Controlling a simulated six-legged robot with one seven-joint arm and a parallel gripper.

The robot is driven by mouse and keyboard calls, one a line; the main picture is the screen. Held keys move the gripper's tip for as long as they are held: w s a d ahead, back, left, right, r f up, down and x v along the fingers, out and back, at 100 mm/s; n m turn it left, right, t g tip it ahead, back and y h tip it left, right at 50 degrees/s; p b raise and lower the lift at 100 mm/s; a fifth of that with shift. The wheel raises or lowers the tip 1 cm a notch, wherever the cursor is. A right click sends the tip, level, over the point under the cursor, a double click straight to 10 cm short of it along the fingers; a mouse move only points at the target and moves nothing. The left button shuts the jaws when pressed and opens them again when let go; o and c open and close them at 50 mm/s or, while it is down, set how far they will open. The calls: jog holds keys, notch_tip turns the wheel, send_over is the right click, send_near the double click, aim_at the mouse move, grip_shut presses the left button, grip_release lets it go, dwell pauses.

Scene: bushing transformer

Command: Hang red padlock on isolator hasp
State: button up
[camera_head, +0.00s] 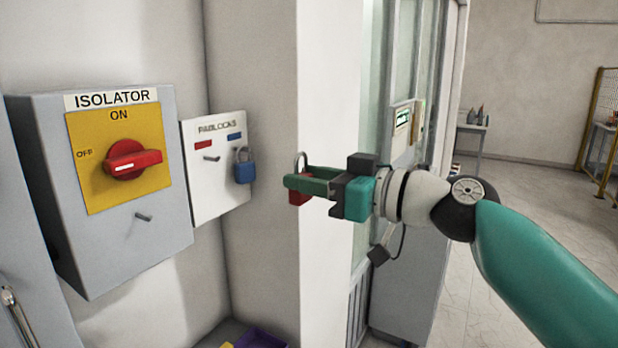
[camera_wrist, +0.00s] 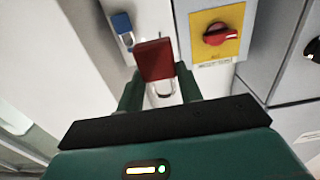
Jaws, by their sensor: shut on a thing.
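My gripper (camera_head: 288,181) is shut on the red padlock (camera_head: 299,195), in front of the white wall corner to the right of the padlock board. The padlock's shackle points up above the fingers in the head view. In the wrist view the red padlock (camera_wrist: 155,60) sits between the fingertips (camera_wrist: 160,85). The grey isolator box (camera_head: 193,215) is at the left, its red handle (camera_head: 135,160) on a yellow plate, pointing sideways. A small grey peg (camera_head: 144,217), apparently the hasp, sticks out below the plate. My gripper is apart from it, to its right.
The white padlock board (camera_head: 213,195) beside the isolator has a bare peg (camera_head: 211,158) under a red label and a blue padlock (camera_head: 244,167) hanging under a blue label. The wall corner (camera_head: 335,100) is close behind my gripper.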

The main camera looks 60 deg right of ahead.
jog(key=s, duration=0.6)
jog(key=shift+s, duration=0.25)
dwell(0.7)
jog(key=shift+d, duration=0.1)
dwell(1.2)
